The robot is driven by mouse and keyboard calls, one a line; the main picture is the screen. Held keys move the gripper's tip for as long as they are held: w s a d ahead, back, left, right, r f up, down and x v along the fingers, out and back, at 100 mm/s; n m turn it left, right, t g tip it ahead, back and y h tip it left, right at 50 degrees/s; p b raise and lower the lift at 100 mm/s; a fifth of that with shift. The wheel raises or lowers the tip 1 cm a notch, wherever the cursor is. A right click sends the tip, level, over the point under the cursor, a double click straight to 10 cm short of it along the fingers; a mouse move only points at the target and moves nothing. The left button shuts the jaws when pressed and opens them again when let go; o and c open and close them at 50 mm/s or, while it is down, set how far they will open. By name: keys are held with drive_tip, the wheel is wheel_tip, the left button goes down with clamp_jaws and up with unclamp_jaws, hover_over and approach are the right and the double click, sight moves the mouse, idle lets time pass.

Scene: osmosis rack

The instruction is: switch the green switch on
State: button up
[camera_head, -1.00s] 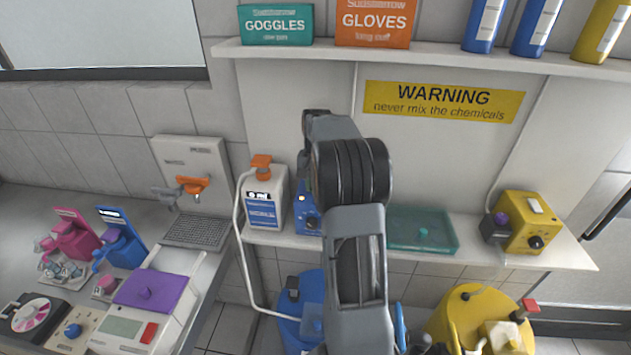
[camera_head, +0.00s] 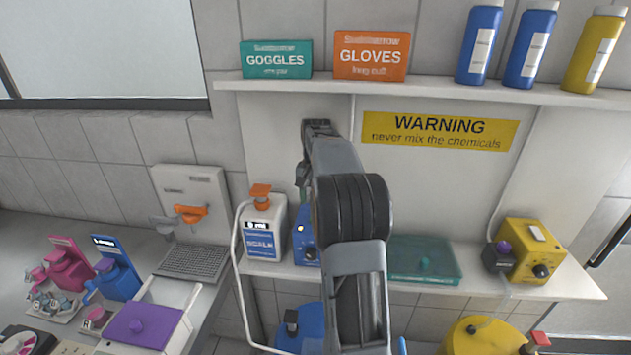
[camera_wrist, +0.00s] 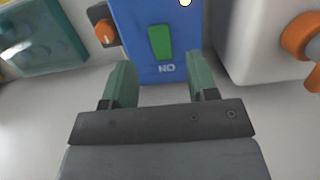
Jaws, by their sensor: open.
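The green switch (camera_wrist: 160,42) is a small upright rectangle on the face of a blue box in the wrist view. White lettering below it reads like an upside-down "ON". A pale round lamp (camera_wrist: 185,2) shows at the top edge. My gripper (camera_wrist: 161,75) is open and empty. Its two green fingers point at the box's face, one on each side of the switch's line; I cannot tell if they touch the box. In the head view the blue box (camera_head: 305,250) stands on the lower shelf, partly hidden by my arm. The switch position is unclear.
A white dispenser bottle with an orange cap (camera_head: 264,228) stands close left of the box. A teal tray (camera_head: 424,262) lies right of it, and a yellow box (camera_head: 530,250) farther right. An orange knob (camera_wrist: 104,32) shows beside the blue box in the wrist view.

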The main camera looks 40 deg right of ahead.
wheel_tip(320, 180, up, 7)
drive_tip(key=shift+w+d+f, duration=0.15)
drive_tip(key=shift+w+d, duration=0.2)
drive_tip(key=shift+w, duration=0.05)
idle(0.4)
drive_tip(key=shift+n+t, duration=0.3)
drive_tip(key=shift+n, duration=0.1)
drive_tip(key=f, duration=0.4)
drive_tip(key=shift+w+d+f, duration=0.2)
drive_tip(key=shift+w, duration=0.15)
drive_tip(key=shift+s+a+f+n+h, duration=0.15)
drive_tip(key=shift+s+a+f+n, duration=0.1)
drive_tip(key=shift+a+f, duration=0.15)
drive_tip(key=shift+s+a+f+n+h, duration=0.2)
drive_tip(key=shift+a+f, duration=0.1)
drive_tip(key=shift+a, duration=0.2)
drive_tip(key=s+a+f+n+t, duration=0.1)
drive_tip(key=s+a+n+t, duration=0.4)
drive_tip(key=s+a, duration=1.3)
drive_tip(key=a+n, duration=0.2)
drive_tip(key=a, duration=0.2)
drive_tip(key=shift+s+f, duration=0.15)
drive_tip(key=shift+f, duration=0.25)
